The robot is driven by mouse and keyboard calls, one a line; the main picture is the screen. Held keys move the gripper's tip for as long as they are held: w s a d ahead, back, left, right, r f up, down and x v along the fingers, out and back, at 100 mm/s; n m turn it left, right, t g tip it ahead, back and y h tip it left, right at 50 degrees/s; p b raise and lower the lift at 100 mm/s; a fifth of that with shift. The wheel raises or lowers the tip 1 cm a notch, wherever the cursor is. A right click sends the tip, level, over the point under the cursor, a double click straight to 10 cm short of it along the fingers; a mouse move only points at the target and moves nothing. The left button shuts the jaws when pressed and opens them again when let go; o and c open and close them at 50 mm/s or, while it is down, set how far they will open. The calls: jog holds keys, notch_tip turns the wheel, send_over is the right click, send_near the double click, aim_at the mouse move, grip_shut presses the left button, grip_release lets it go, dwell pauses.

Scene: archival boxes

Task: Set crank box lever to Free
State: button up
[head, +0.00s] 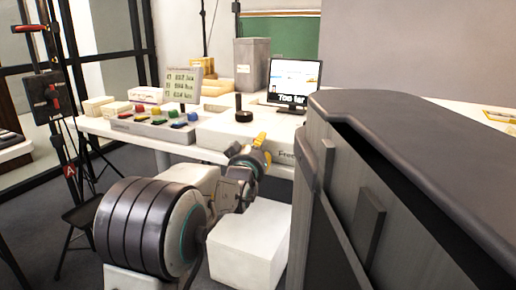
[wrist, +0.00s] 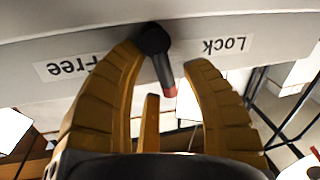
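The crank box (head: 218,133) is a pale box at the front of the white table, with a black knob (head: 243,115) on top. In the wrist view its front panel (wrist: 230,25) appears upside down, with a Free label (wrist: 75,67) on the left and a Lock label (wrist: 226,46) on the right. A black lever (wrist: 157,52) with a red tip hangs between the labels, tilted slightly right. My yellow gripper (wrist: 164,62) is open, its fingers either side of the lever with visible gaps. In the head view my gripper (head: 258,156) hides the lever.
A monitor (head: 293,80) reading "Too far" stands behind the box. A panel of coloured buttons (head: 170,122) and a sign (head: 183,84) are to its left. A large grey cabinet (head: 400,130) fills the right. A white block (head: 248,245) stands below my arm.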

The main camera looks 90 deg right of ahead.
grip_shut()
dwell(0.3)
dwell(0.3)
jog(key=m, duration=0.2)
jog(key=s+m, duration=0.1)
jog(key=shift+a+m+g+h, duration=0.25)
jog(key=shift+m+g+h, duration=0.05)
jog(key=shift+m, duration=0.1)
jog(key=shift+s+a+f+m+g+h, duration=0.1)
jog(key=shift+s+m+h, duration=0.1)
jog(key=shift+m, duration=0.55)
jog(key=shift+s+a+f+m+g+h, duration=0.1)
jog(key=shift+s+m, duration=0.05)
jog(key=shift+m, duration=0.55)
jog(key=shift+s+a+f+m+g+h, duration=0.1)
jog(key=shift+s+m, duration=0.1)
jog(key=shift+m, duration=0.55)
jog(key=shift+r, duration=0.1)
jog(key=shift+c, duration=1)
grip_release()
jog(key=shift+s, duration=0.15)
jog(key=o, duration=0.4)
jog(key=shift+f, duration=0.2)
jog(key=shift+c, duration=0.2)
